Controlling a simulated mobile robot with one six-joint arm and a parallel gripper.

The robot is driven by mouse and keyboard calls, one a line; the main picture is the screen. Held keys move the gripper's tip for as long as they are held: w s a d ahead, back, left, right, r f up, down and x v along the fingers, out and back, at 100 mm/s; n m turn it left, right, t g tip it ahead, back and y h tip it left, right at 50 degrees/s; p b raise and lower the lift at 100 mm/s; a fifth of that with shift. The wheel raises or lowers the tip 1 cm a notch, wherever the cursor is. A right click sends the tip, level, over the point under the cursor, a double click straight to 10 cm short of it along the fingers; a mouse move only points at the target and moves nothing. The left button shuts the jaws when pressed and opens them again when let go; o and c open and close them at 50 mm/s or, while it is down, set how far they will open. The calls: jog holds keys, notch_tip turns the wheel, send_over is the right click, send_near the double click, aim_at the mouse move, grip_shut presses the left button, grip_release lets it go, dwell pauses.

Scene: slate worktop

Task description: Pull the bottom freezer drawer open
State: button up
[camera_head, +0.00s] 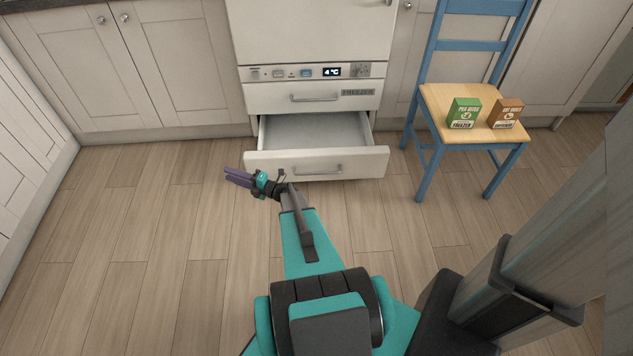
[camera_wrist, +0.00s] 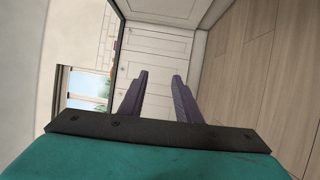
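The bottom freezer drawer (camera_head: 262,163) stands pulled out from the white fridge-freezer in the head view. Its inside (camera_head: 318,130) shows and looks empty. My gripper (camera_head: 227,174) is left of the drawer front, pointing left, away from the handle and holding nothing. In the wrist view, the two purple fingers of my gripper (camera_wrist: 158,85) are apart with nothing between them. The drawer does not clearly show in the wrist view.
An upper freezer drawer (camera_head: 280,97) is closed, below a panel reading 4°C. A blue chair (camera_head: 424,160) stands at the right with a green box (camera_head: 462,113) and a brown box (camera_head: 506,113) on its seat. White cabinets (camera_head: 85,70) line the left. Wood floor (camera_head: 150,230) is clear at left.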

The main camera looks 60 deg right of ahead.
jog(key=s+d+f+t+h+b, duration=0.1)
jog(key=s+d+f+b, duration=0.6)
jog(key=d, duration=0.3)
jog(key=s+d+f+h+b, duration=0.2)
jog(key=s+d+f+b, duration=0.45)
jog(key=s+d, duration=0.35)
jog(key=m+h+b, duration=0.3)
jog(key=h+b, duration=0.1)
jog(key=b, duration=0.3)
send_near(317, 173)
jog(key=v, duration=0.3)
jog(key=shift+s+d+f, duration=0.1)
jog(key=shift+s+f, duration=0.15)
jog(key=shift+s, duration=0.1)
jog(key=shift+w, duration=0.1)
jog(key=shift+b+x, duration=2.05)
jog(key=shift+x, duration=4.75)
jog(key=shift+f, duration=0.15)
grip_shut()
